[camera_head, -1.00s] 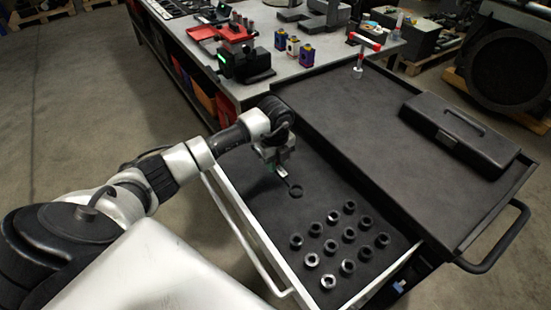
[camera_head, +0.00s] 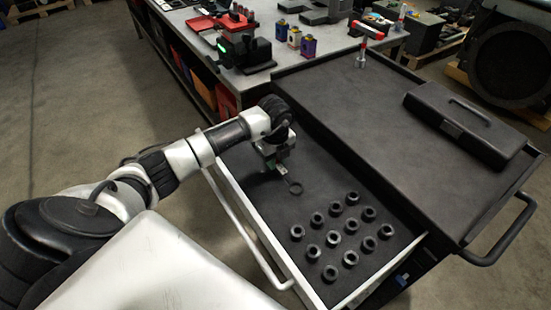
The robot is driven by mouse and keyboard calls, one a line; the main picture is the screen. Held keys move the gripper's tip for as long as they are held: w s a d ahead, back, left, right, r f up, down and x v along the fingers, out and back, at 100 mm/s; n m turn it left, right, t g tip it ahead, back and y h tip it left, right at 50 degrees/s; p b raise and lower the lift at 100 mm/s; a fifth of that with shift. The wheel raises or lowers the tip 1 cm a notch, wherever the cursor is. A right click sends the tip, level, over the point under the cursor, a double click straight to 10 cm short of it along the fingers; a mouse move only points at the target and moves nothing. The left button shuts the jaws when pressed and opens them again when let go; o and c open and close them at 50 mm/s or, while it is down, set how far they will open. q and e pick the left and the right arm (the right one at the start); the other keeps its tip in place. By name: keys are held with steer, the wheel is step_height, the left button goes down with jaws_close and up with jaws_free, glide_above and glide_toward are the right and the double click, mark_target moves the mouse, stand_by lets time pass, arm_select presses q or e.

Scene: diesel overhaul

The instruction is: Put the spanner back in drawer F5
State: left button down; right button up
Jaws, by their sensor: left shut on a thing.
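The open drawer (camera_head: 272,208) of the tool cart has a dark lining and a pale rim. My left gripper (camera_head: 283,170) is inside the drawer's outline, near its far end, pointing down. It is shut on a small dark spanner (camera_head: 295,188), whose ring end shows beyond the fingers. The rest of the spanner is hidden by the gripper. I cannot tell whether the spanner touches the drawer floor. My right gripper is not in view.
Several dark sockets (camera_head: 333,238) stand in rows in the drawer's near part.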

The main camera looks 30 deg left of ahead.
arm_select(q)
steer(key=shift+f, duration=0.2)
steer(key=shift+f+b, duration=0.85)
steer(key=shift+f, duration=0.1)
steer(key=c, duration=0.9)
jaws_free()
steer(key=shift+c, duration=0.2)
